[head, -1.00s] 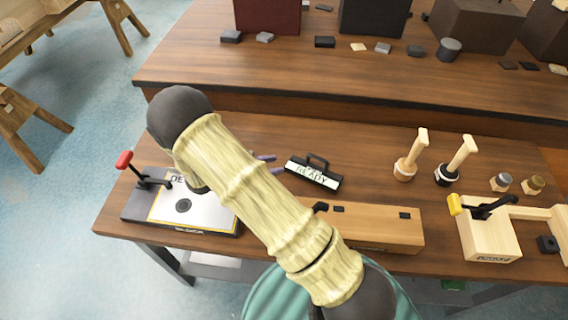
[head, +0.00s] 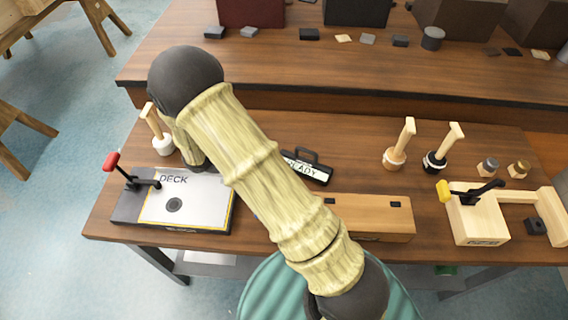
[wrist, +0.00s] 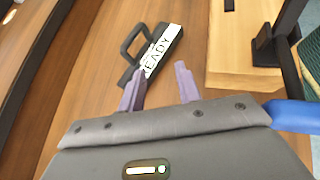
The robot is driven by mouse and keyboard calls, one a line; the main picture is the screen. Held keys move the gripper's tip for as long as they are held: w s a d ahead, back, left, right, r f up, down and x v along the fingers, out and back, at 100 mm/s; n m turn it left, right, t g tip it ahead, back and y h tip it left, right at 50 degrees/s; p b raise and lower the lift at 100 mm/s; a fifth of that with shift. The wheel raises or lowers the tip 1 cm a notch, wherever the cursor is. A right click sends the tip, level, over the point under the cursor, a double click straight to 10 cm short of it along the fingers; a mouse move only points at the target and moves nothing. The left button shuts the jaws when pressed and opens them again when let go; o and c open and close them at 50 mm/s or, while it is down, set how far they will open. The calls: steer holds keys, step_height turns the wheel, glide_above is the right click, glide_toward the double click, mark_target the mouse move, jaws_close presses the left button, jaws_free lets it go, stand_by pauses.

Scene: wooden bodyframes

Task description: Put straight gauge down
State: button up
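A black block with a loop handle and a white "READY" label (head: 308,170) lies on the workbench. I cannot tell whether it is the straight gauge; nothing in view is marked with that name. The block also shows in the wrist view (wrist: 163,46), just beyond my fingertips. My gripper (wrist: 159,68) is open, with its two purple fingers apart and nothing seen held between them. The left finger overlaps the near end of the block in that view; I cannot tell whether they touch. In the head view my arm hides the gripper.
A "DECK" plate (head: 205,207) with a red-knobbed lever stands at left, a white-based wooden-handled tool (head: 163,146) behind it. A long wooden block (head: 372,214) lies right of my arm. Farther right are two handled tools (head: 396,158) and a yellow-levered wooden fixture (head: 480,220).

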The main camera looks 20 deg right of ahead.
steer(key=s+d+r+m+t+y, duration=0.2)
steer(key=s+r+m+y, duration=0.8)
steer(key=m, duration=0.6)
steer(key=shift+r+t+y, duration=0.5)
steer(key=shift+r+y, duration=0.25)
steer(key=shift+y, duration=0.15)
steer(key=shift+o, duration=0.3)
stand_by(1.0)
